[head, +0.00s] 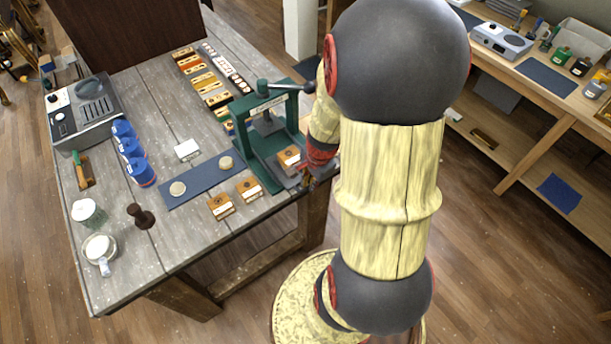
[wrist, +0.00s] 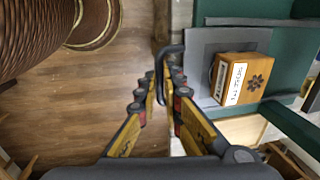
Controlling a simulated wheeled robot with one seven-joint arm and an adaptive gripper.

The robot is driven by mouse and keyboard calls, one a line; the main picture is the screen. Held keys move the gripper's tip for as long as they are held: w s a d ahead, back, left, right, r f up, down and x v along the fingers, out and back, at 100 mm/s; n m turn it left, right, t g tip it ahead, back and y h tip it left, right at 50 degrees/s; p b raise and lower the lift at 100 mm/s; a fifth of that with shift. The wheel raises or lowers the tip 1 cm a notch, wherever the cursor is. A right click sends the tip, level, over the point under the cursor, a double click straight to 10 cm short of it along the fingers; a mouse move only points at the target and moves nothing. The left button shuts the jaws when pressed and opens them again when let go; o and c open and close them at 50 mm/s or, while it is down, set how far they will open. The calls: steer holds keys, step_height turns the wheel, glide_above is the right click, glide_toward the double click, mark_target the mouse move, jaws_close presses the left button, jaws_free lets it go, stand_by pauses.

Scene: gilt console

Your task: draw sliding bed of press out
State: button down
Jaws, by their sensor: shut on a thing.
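The green press (head: 240,140) stands at the right edge of the grey wooden table, and its green frame (wrist: 298,60) is at the right of the wrist view. Its grey sliding bed (wrist: 198,50) carries an orange-brown box (wrist: 240,80) with a white label and a dark flower mark. The box (head: 289,157) also shows in the head view, at the press's front. A dark bar handle (wrist: 160,58) stands at the bed's near edge. My gripper (wrist: 167,78) is shut on this handle, its fingers on either side. In the head view my arm hides most of the gripper.
Two similar boxes (head: 235,197) and a blue mat (head: 203,180) with two pale discs lie left of the press. A shelf unit (head: 530,90) is at the right, with open floor between.

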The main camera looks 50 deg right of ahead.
steer(key=c, duration=1.9)
jaws_free()
steer(key=r, duration=0.4)
steer(key=s+r, duration=0.1)
steer(key=r, duration=0.3)
steer(key=s+r, duration=0.1)
steer(key=r, duration=0.2)
steer(key=shift+a+r, duration=0.2)
steer(key=shift+r, duration=0.2)
